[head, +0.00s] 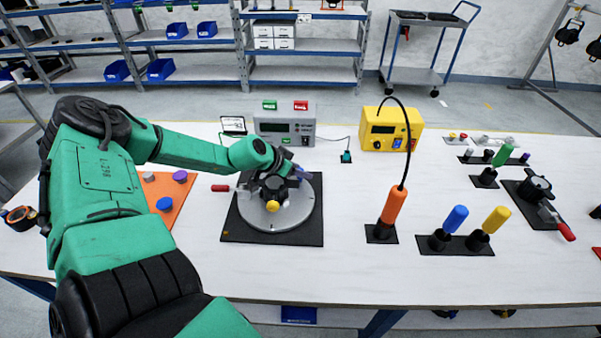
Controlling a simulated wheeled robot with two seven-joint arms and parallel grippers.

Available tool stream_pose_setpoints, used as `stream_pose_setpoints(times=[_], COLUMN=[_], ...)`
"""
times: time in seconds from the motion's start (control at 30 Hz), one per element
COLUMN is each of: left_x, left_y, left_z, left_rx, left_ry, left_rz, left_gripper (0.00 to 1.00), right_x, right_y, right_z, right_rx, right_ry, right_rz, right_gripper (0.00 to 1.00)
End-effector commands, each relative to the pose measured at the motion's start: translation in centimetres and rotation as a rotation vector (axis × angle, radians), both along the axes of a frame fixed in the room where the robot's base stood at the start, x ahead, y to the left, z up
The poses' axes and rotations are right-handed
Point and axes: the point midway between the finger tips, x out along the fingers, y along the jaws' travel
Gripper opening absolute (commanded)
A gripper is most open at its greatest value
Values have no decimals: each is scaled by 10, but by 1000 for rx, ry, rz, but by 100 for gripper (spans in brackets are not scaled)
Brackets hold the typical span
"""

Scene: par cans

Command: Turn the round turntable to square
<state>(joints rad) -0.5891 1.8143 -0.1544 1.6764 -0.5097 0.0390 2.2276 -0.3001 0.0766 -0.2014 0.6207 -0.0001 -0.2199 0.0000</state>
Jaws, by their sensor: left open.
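The round turntable (255,217) is a light grey disc on a black square base (238,233), left of the table's middle. A dark fixture with a yellow knob (272,206) sits on the disc. My left arm reaches in from the left, and my left gripper (275,188) is over the disc at the dark fixture. The gripper is open; its fingers are small here and partly merge with the dark parts, so I cannot tell whether they touch anything. The arm and gripper hide the disc's far left part. My right gripper is not in view.
A red-handled tool (221,188) lies left of the disc, near an orange mat (162,187). A grey meter box (286,127) and a yellow box (388,130) stand behind. An orange-handled tool (392,208) stands right, with blue and yellow handles (455,220) beyond it.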

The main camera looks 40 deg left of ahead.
Motion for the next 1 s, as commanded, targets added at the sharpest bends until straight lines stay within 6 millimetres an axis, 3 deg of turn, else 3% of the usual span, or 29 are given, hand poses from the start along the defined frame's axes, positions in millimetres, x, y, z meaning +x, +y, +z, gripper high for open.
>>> stream_pose_setpoints(times=[0.3, 0.43, 0.47, 1.0], left_x=[4, 4, 4, 3], left_y=[-1, -1, -1, -1], left_z=[-1, -2, -2, -2], left_rx=[-1, -1, -1, -1], left_ry=[-1, -1, -1, -1], left_rz=[-1, -1, -1, -1], left_gripper=[57, 7, 0, 0], right_x=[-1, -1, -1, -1], right_y=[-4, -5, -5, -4], right_z=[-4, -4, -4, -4], right_rx=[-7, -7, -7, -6], right_ry=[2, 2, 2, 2], right_rz=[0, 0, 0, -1], right_gripper=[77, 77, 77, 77])
